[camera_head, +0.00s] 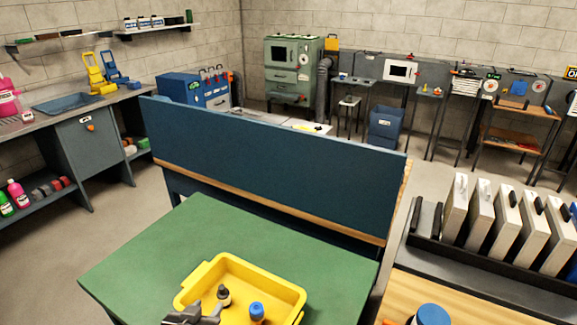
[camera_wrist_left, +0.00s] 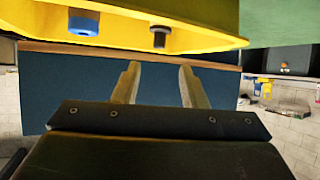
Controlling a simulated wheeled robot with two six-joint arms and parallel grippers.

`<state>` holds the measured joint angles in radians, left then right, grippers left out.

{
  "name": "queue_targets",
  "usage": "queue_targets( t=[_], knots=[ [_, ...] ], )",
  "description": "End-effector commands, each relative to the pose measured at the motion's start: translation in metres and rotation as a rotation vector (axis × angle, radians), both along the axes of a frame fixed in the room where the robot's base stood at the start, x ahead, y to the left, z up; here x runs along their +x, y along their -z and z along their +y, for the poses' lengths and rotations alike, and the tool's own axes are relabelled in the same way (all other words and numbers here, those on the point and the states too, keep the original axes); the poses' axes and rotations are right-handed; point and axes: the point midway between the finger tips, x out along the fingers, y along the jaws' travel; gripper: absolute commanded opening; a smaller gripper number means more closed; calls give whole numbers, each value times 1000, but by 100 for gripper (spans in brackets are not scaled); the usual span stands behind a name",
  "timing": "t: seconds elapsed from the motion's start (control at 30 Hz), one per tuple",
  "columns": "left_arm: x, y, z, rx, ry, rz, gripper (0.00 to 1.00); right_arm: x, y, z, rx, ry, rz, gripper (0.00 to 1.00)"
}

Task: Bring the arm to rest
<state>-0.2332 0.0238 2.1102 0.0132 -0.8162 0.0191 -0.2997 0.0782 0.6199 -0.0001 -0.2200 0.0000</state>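My left gripper (camera_head: 192,315) is at the bottom edge of the head view, by the near-left side of the yellow tray (camera_head: 283,288). In the left wrist view its two fingers (camera_wrist_left: 158,75) stand apart with nothing between them. The tray rests on the green tabletop (camera_head: 140,258) and also shows at the top of the wrist view (camera_wrist_left: 215,42). In it are a dark-topped item (camera_head: 223,295) and a blue-capped item (camera_head: 257,311). Both also show in the wrist view, the blue one (camera_wrist_left: 83,24) and the dark one (camera_wrist_left: 159,38). My right gripper is in neither view.
A dark blue panel (camera_head: 270,165) stands behind the green table. At right, a rack (camera_head: 430,250) of upright pale panels stands by a wooden top (camera_head: 490,312) with a blue round item (camera_head: 431,315). The green tabletop left of the tray is clear.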

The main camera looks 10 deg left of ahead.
Motion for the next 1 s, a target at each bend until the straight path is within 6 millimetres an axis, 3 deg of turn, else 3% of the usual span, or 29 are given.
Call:
queue_targets(
  t=[0.13, 0.33, 0.7, 0.73, 1.0],
  knots=[
    [-32, 13, 9, 19, -10, 112, 38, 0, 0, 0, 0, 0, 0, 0],
    [-115, 32, 26, 53, -34, 387, 38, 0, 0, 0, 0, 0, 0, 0],
    [-227, 34, 40, 88, -66, 736, 38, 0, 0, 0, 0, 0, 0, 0],
    [-232, 35, 40, 89, -67, 754, 38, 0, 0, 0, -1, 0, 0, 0],
    [-213, 95, 46, 78, -65, 772, 38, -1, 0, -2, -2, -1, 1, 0]
  ],
)
